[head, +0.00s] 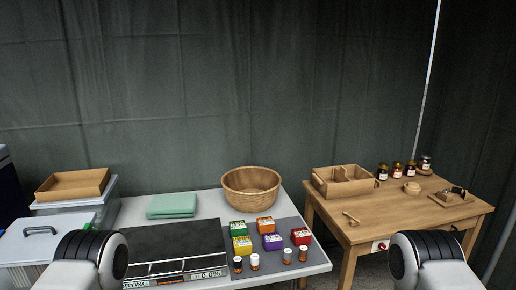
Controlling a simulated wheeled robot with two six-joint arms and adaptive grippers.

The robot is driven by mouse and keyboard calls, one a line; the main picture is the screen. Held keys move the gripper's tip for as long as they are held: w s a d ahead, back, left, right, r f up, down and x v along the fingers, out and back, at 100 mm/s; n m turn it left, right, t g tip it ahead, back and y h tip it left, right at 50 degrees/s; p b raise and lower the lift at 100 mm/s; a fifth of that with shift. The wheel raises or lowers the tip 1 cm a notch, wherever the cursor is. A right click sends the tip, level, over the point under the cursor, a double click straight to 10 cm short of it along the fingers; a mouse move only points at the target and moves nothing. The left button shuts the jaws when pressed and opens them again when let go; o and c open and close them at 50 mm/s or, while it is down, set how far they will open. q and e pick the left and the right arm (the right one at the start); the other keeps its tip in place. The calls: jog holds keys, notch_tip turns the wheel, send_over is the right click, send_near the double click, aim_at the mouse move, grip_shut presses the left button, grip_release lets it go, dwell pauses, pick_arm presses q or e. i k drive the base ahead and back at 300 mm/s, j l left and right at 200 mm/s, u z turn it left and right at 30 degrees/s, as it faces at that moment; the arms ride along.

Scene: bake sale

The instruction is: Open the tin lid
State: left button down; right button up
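No thing here is plainly marked as the tin. A pale grey box (22,253) with a dark bar handle on its flat top stands at the far left. Its top looks shut. A small round wooden-coloured piece (411,188) on the right table may be a lidded pot, but it is too small to tell. Only rounded parts of my two arms show at the bottom left and bottom right. Both of my grippers are out of view, so their place relative to these things is hidden.
A white table (205,202) holds a wooden bowl (251,188), green folded cloth (172,205), black panel (178,243), coloured boxes (265,225) and small bottles (254,261). A wooden table (385,222) at right holds a divided box (343,183) and jars (397,169).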

aim_at(173, 248)
jog(key=u, duration=0.7)
